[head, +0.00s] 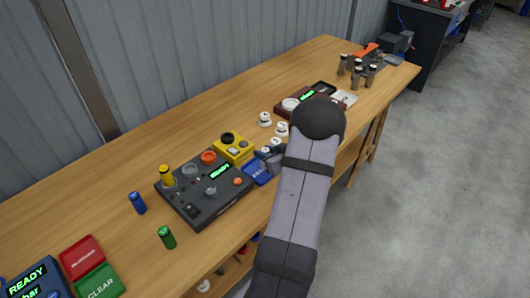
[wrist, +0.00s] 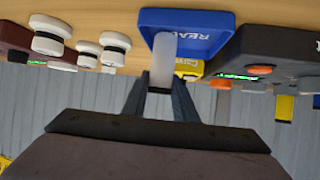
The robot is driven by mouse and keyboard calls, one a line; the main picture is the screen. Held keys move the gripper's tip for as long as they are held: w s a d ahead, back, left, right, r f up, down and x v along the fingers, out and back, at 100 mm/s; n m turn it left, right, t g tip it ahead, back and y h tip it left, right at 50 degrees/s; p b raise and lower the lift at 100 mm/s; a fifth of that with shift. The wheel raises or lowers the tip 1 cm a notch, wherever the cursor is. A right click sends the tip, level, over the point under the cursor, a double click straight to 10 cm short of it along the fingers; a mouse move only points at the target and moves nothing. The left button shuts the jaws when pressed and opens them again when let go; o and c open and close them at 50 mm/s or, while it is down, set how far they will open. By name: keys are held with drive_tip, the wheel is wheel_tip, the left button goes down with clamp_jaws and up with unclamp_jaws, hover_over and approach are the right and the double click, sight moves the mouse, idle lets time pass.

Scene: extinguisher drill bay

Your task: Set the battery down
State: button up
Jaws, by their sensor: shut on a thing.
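My gripper (wrist: 162,92) is shut on a pale grey-white cylinder (wrist: 165,50), which I take to be the battery. In the wrist view, which is upside down, its far end overlaps the blue tray (wrist: 188,19) with white lettering. I cannot tell whether it touches the tray. In the head view my gripper (head: 267,157) is at the blue tray (head: 257,172), beside the dark tester box (head: 205,190), and my arm hides much of it.
A yellow device (head: 233,148) stands behind the tester. Several white knobs with dark bands (head: 265,119) stand close to my gripper. A red tray (head: 82,256) and a green tray (head: 99,282) lie at the front left. The back left of the bench is clear.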

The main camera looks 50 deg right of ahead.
drive_tip(key=shift+f, duration=0.25)
drive_tip(key=o, duration=1.1)
drive_tip(key=shift+o, duration=0.2)
drive_tip(key=shift+r, duration=0.15)
drive_tip(key=shift+s+r, duration=0.3)
drive_tip(key=shift+s, duration=0.2)
drive_tip(key=v, duration=1.1)
drive_tip(key=shift+b, duration=0.35)
drive_tip(key=shift+w+a, duration=0.1)
drive_tip(key=shift+w, duration=0.05)
